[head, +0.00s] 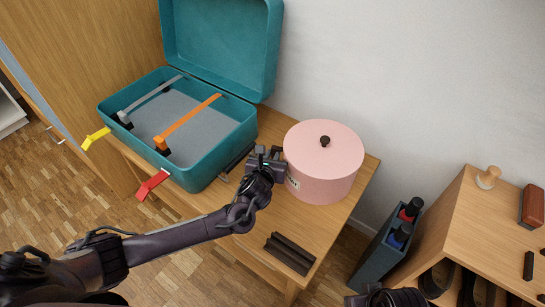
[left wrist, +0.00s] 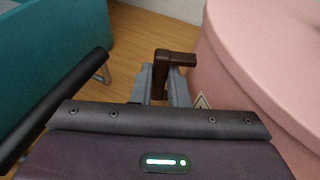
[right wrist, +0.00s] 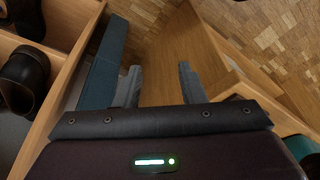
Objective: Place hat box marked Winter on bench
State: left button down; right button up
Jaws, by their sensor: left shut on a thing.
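The pink round hat box (head: 318,172) with a dark lid knob stands on a wooden top (head: 265,232). A small pale label shows on its side; I cannot read it. The box fills the right of the left wrist view (left wrist: 275,60). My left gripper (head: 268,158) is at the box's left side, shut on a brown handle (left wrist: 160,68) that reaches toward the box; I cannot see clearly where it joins. A wooden unit with shoe compartments, seemingly the bench (head: 455,215), stands at the right. My right gripper (right wrist: 158,88) is open and empty near it.
An open teal suitcase (head: 220,150) with straps stands left of the hat box. A dark grooved piece (head: 290,253) lies at the front. A grey bottle holder (head: 385,250) stands between the two wooden units. A wooden knob piece (head: 488,177) and a brown brush (head: 532,206) occupy the bench top.

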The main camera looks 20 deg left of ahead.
pick_arm(q)
jog(key=shift+r, duration=0.2)
jog(key=shift+f, duration=0.15)
jog(key=c, duration=1.4)
grip_release()
